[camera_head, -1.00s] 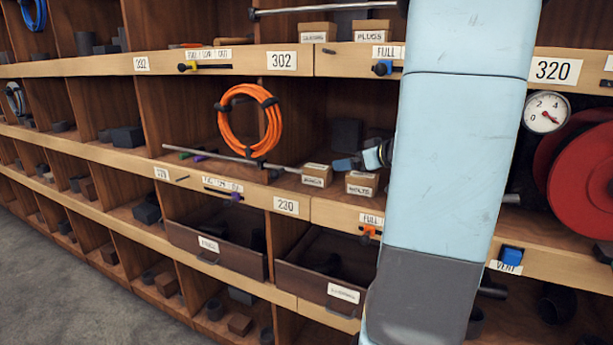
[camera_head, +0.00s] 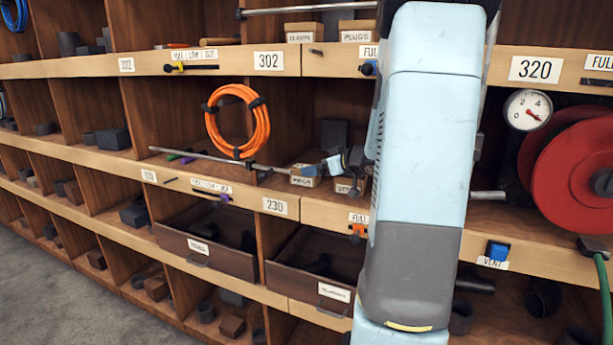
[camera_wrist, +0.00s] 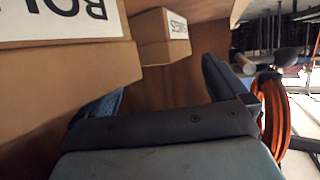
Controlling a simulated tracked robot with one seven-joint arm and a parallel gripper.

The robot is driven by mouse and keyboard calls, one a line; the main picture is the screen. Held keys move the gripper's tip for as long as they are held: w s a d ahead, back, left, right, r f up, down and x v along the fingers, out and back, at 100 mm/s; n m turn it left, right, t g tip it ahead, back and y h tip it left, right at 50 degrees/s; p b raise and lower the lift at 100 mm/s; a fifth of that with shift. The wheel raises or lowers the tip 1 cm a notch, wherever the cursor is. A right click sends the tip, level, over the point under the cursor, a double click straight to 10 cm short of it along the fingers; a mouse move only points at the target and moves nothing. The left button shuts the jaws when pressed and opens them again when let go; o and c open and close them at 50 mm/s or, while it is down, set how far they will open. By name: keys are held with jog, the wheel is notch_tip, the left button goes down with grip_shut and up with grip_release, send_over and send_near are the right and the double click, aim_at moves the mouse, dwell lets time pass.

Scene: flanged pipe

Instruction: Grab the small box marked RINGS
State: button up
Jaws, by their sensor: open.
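The small box marked RINGS (camera_head: 305,178) is a brown carton with a white label on the middle shelf, left of the BOLTS box. Its label is small and hard to read in the head view. In the wrist view a box (camera_wrist: 163,40) with an upside-down label that looks like RINGS stands beyond the larger BOLTS box (camera_wrist: 60,85). My gripper (camera_head: 335,165) is at these two boxes, open, partly covering them. In the wrist view my gripper (camera_wrist: 165,100) has its fingers apart, the left one partly hidden by the BOLTS box. Contact cannot be told.
A grey rod (camera_head: 215,158) lies along the shelf to the left, under an orange hose coil (camera_head: 238,120). A dark block (camera_head: 335,134) stands behind the boxes. A gauge (camera_head: 528,110) and red reel (camera_head: 575,165) are at right. Drawers (camera_head: 205,247) stick out below.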

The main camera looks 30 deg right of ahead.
aim_at(296, 178)
jog(key=x, duration=0.4)
jog(key=shift+w+a, duration=0.15)
jog(key=shift+w, duration=0.1)
jog(key=c, duration=1.4)
